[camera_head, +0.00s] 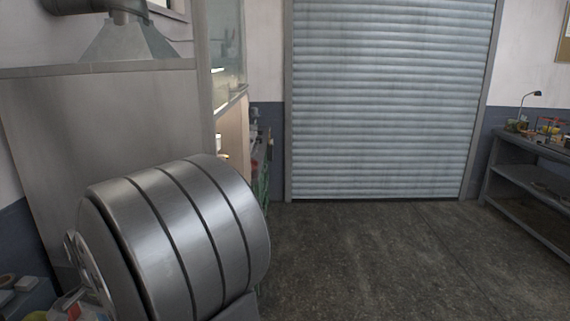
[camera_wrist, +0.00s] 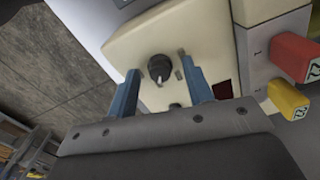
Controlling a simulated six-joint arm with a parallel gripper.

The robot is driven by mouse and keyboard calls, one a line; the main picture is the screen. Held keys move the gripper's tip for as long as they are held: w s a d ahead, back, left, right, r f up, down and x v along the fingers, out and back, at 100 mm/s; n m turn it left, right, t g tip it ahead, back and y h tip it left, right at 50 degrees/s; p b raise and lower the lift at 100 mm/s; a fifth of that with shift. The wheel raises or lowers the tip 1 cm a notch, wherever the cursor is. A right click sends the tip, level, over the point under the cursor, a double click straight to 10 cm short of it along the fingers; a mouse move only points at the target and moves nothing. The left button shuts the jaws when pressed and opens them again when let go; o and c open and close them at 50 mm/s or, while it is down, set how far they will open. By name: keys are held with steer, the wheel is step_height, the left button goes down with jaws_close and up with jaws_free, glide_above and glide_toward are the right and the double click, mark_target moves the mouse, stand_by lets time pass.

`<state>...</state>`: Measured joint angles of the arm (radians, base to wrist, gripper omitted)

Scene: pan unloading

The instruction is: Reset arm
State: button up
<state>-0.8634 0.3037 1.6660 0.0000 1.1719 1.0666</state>
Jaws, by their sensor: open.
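My gripper (camera_wrist: 160,66) shows in the wrist view with its two blue fingers apart and nothing between them. Behind the fingertips is a cream-coloured machine panel (camera_wrist: 143,41) with a round black knob (camera_wrist: 159,68). The knob appears between the fingers; I cannot tell how far the fingertips are from the panel. In the head view my gripper is not visible. A large banded metal drum (camera_head: 185,235) stands tilted at the lower left there.
A red block-like part (camera_wrist: 294,57) and a yellow one (camera_wrist: 288,99) stick out at the right in the wrist view. In the head view, a grey roller shutter (camera_head: 390,100) closes the back. A workbench (camera_head: 530,150) stands right. The middle floor (camera_head: 380,255) is clear.

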steer(key=n, duration=0.3)
steer(key=shift+n, duration=0.3)
steer(key=o, duration=1)
steer(key=shift+o, duration=0.8)
steer(key=shift+w+r, duration=0.15)
steer(key=w+d+r+m, duration=0.1)
steer(key=w+r, duration=0.3)
steer(key=r, duration=0.4)
steer(key=w+d+r, duration=0.1)
steer(key=w+r, duration=0.3)
steer(key=r, duration=0.5)
step_height(320, 180, down, 10)
steer(key=shift+a, duration=0.25)
